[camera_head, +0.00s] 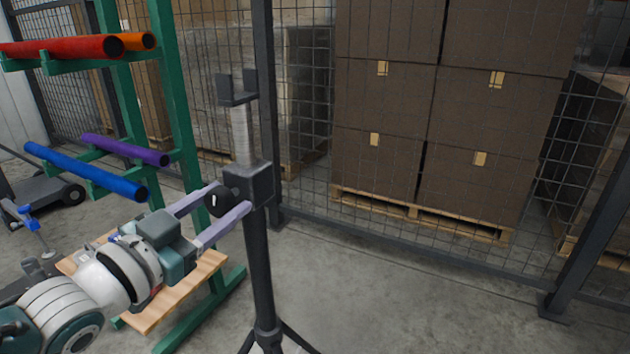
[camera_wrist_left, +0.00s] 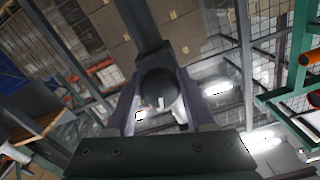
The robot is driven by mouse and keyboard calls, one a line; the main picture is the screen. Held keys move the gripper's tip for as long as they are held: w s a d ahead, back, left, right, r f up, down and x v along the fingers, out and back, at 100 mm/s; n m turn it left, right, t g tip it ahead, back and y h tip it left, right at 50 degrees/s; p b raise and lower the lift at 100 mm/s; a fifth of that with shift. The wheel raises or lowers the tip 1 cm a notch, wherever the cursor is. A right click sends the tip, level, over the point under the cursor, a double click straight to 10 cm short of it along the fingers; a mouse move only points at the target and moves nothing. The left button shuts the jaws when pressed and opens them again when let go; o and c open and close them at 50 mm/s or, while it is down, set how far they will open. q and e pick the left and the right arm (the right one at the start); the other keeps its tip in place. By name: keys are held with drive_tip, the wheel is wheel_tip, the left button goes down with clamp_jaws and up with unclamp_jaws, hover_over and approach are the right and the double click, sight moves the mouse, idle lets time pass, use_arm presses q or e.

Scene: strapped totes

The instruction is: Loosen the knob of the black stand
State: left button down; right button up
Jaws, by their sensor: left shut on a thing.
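The black stand (camera_head: 258,262) stands upright on spread legs, with a grey inner post (camera_head: 242,135) and a U-shaped fork on top. Its round black knob (camera_head: 217,200) sticks out from the left side of the collar block (camera_head: 248,185) and has a white mark on its face. My left gripper (camera_head: 222,206) comes in from the left, with one finger on each side of the knob, shut on it. In the left wrist view the knob (camera_wrist_left: 158,88) sits between the two fingers, with the stand's post beyond it. My right gripper is not in view.
A green rack (camera_head: 178,100) with red, orange, purple and blue tubes stands close on the left, over a wooden board (camera_head: 190,285). A dark mesh fence (camera_head: 310,120) stands behind the stand, with stacked brown boxes (camera_head: 390,100) on pallets beyond. The floor right of the stand is clear.

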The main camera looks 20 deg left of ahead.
use_arm(q)
drive_tip(key=shift+c, duration=1.3)
unclamp_jaws()
drive_tip(key=s+p, duration=0.2)
drive_tip(key=s, duration=0.8)
drive_tip(key=shift+a, duration=0.4)
